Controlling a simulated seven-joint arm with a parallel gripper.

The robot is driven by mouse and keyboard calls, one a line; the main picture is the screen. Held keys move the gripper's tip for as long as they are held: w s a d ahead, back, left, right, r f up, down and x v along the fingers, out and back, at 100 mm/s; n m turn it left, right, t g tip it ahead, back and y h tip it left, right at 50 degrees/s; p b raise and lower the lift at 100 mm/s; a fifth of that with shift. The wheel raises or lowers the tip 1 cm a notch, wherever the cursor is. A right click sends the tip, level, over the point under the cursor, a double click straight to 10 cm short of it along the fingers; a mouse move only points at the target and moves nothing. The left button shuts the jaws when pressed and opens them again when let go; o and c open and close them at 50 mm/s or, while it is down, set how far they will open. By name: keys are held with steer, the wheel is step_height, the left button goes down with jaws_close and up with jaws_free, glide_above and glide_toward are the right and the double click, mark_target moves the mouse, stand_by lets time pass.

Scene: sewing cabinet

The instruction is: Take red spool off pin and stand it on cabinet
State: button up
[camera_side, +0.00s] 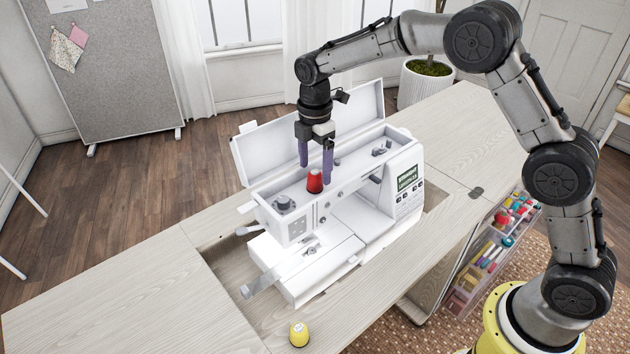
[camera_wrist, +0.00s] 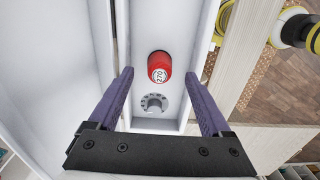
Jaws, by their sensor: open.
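The red spool (camera_side: 315,181) stands upright on the top of the white sewing machine (camera_side: 345,218), under the machine's raised lid. In the wrist view the red spool (camera_wrist: 159,67) shows its round white label and lies beyond the fingertips, roughly centred between them. My gripper (camera_side: 315,176) is open and empty, with its purple fingers pointing down just above and behind the spool. The wrist view shows both fingers of my gripper (camera_wrist: 160,76) spread wide, apart from the spool. The pin is hidden by the spool. The wooden cabinet (camera_side: 150,285) holds the machine in its recess.
A yellow spool (camera_side: 299,333) stands on the cabinet's front part. The open lid (camera_side: 290,135) rises behind the spool. A round metal dial (camera_side: 284,203) sits left of the spool on the machine top. The cabinet top at left is clear. A drawer rack (camera_side: 490,245) holds coloured supplies.

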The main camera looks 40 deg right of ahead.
mark_target(315, 176)
steer(key=shift+f, duration=1.65)
jaws_close()
